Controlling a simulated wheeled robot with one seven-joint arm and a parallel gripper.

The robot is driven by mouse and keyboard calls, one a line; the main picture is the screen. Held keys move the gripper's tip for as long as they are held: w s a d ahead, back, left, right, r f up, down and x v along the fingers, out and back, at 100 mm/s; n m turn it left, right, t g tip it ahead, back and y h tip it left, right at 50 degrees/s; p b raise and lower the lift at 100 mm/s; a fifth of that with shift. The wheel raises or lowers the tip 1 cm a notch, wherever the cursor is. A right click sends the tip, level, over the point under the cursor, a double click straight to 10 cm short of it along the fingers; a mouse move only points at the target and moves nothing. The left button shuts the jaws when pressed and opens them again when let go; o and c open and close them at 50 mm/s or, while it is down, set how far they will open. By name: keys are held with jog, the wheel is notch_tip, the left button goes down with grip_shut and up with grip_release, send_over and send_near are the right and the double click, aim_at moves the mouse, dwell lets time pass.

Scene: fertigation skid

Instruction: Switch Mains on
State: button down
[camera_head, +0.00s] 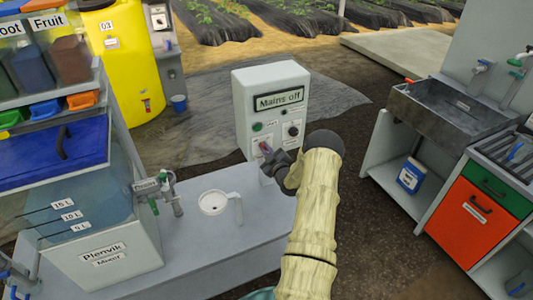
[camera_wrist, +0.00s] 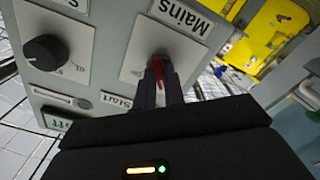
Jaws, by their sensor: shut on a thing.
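The grey control box (camera_head: 254,86) stands at the back of the bench, and its display (camera_head: 279,100) reads "Mains off". The Mains switch has a red lever (camera_wrist: 158,65) on a white plate labelled "Mains" (camera_wrist: 180,14) in the wrist view. My gripper (camera_wrist: 161,78) is shut on the red lever, with its dark fingers on either side of it. In the head view my gripper (camera_head: 268,157) is at the lower left of the box front and partly hides the switch. A black knob (camera_wrist: 44,52) and a "Start" label (camera_wrist: 117,100) are beside the Mains plate.
A clear mixer tank (camera_head: 130,262) with a tap stands on the bench (camera_head: 205,265) at left. A white jug (camera_head: 213,202) is on the bench, left of my arm. A sink unit (camera_head: 440,108) and a red-fronted cabinet (camera_head: 470,222) stand at right.

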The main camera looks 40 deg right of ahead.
jog(key=m+b, duration=0.9)
jog(key=m, duration=0.7)
jog(key=shift+b, duration=0.35)
jog(key=shift+m, duration=0.4)
jog(key=c, duration=1.5)
grip_release()
